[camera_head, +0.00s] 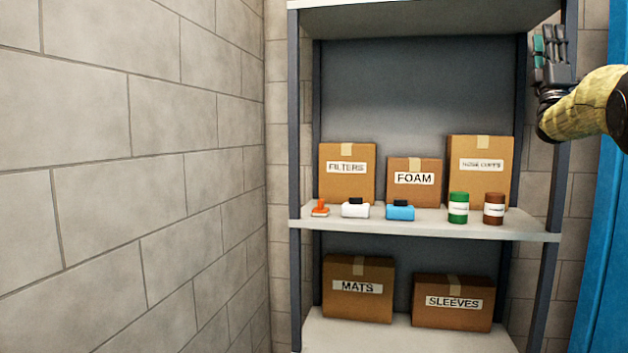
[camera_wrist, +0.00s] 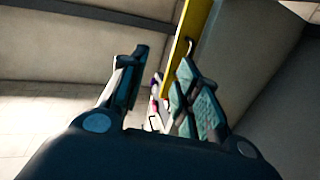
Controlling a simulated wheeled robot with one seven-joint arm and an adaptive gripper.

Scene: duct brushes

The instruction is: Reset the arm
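My gripper (camera_head: 546,42) is at the upper right of the head view, pointing upward in front of the shelf unit's right post. My arm, in a yellowish patterned cover, comes in from the right edge. In the wrist view my gripper (camera_wrist: 165,62) shows two teal-padded fingers with a gap between them. It looks open, and I see nothing held. It is well above and to the right of the items on the middle shelf.
The metal shelf unit (camera_head: 430,223) holds labelled cardboard boxes, an orange-handled tool (camera_head: 320,208), a white item (camera_head: 355,209), a blue item (camera_head: 400,211), a green can (camera_head: 458,207) and a brown can (camera_head: 494,208). A block wall stands left. A blue surface (camera_head: 603,220) is at right.

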